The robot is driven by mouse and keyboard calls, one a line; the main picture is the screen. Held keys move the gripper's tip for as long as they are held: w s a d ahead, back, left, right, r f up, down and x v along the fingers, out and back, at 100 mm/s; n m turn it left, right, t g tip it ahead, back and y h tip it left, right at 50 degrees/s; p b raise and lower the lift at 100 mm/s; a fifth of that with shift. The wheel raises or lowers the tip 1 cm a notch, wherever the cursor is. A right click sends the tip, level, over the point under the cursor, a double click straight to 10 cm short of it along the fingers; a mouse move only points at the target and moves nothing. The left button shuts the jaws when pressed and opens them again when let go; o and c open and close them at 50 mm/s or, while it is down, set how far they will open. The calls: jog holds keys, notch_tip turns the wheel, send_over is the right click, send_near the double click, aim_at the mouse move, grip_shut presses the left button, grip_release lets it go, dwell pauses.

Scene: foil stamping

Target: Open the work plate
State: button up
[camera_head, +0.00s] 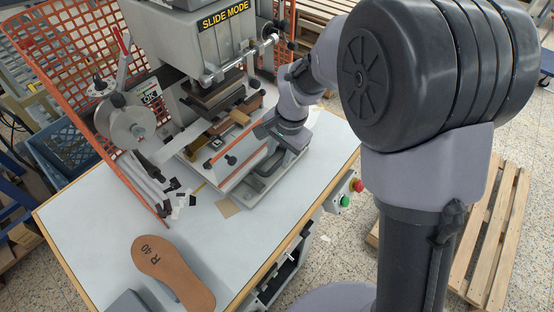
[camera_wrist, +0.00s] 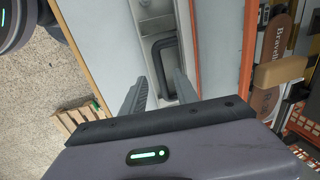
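The work plate (camera_wrist: 150,25) is a light grey slab with a black U-shaped handle (camera_wrist: 156,50) in the wrist view. In the head view the plate (camera_head: 240,192) sits at the front of the stamping machine (camera_head: 195,60), partly hidden by my arm. My gripper (camera_wrist: 162,78) is open, its two grey fingers apart and pointing at the handle. The handle shows between and beyond the fingertips. I cannot tell whether the fingers touch it. In the head view the fingers are hidden behind my wrist.
An orange bar (camera_wrist: 194,40) runs close to the right finger. A brown sole marked R 40 (camera_head: 165,265) lies on the white table (camera_head: 95,215). Red and green buttons (camera_head: 350,192) sit at the table's right edge. An orange mesh guard (camera_head: 60,70) stands at left.

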aim_at(276, 165)
jog(key=f, duration=0.4)
jog(key=shift+w+a+b, duration=0.25)
jog(key=shift+a+b, duration=0.05)
jog(key=shift+a, duration=0.05)
jog(key=shift+c, duration=0.3)
grip_shut()
dwell(0.8)
